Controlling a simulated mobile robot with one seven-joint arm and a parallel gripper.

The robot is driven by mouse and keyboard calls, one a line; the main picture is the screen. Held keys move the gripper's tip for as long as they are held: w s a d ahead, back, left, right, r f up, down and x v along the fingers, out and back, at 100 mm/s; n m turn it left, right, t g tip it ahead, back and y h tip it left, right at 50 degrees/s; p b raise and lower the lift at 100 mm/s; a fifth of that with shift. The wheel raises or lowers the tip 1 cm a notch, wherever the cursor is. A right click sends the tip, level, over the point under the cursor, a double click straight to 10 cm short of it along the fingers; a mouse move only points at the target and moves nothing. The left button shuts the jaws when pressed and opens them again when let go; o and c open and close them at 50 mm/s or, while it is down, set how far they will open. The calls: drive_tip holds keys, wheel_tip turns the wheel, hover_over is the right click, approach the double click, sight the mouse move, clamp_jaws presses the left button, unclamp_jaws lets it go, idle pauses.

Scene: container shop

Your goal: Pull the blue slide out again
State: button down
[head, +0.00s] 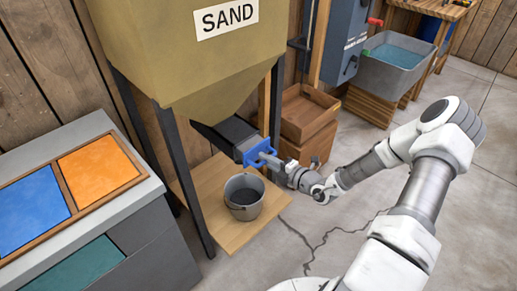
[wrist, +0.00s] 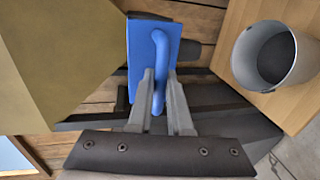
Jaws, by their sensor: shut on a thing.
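The blue slide (head: 259,151) sits at the mouth of the dark chute (head: 228,131) under the sand hopper (head: 185,60). In the wrist view the slide is a flat blue plate (wrist: 140,55) with a raised looped handle. My gripper (head: 277,163) is at the slide's handle. In the wrist view its two fingers (wrist: 160,82) are closed on either side of the handle. How far the slide sits inside the chute is hard to tell. A grey bucket (head: 243,205) stands upright on the wooden board below the chute mouth. No falling sand shows.
The hopper's dark legs (head: 190,185) stand around the wooden board (head: 235,235). Wooden crates (head: 305,115) are stacked behind my gripper. A grey water basin (head: 395,65) stands at the back right. A grey cabinet (head: 150,255) is at left. The floor at right is clear.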

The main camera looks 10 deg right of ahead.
drive_tip(key=shift+s+d+f+p, duration=0.1)
drive_tip(key=shift+s+d+p, duration=0.1)
drive_tip(key=shift+s+d, duration=0.3)
drive_tip(key=shift+s+d+p, duration=0.2)
drive_tip(key=shift+s+d, duration=0.05)
drive_tip(key=shift+s, duration=0.45)
drive_tip(key=c, duration=0.8)
unclamp_jaws()
drive_tip(key=shift+c, duration=0.2)
drive_tip(key=p+v, duration=0.3)
drive_tip(key=v, duration=1.4)
drive_tip(key=shift+s+r, duration=0.2)
drive_tip(key=shift+r, duration=0.05)
drive_tip(key=shift+d, duration=0.1)
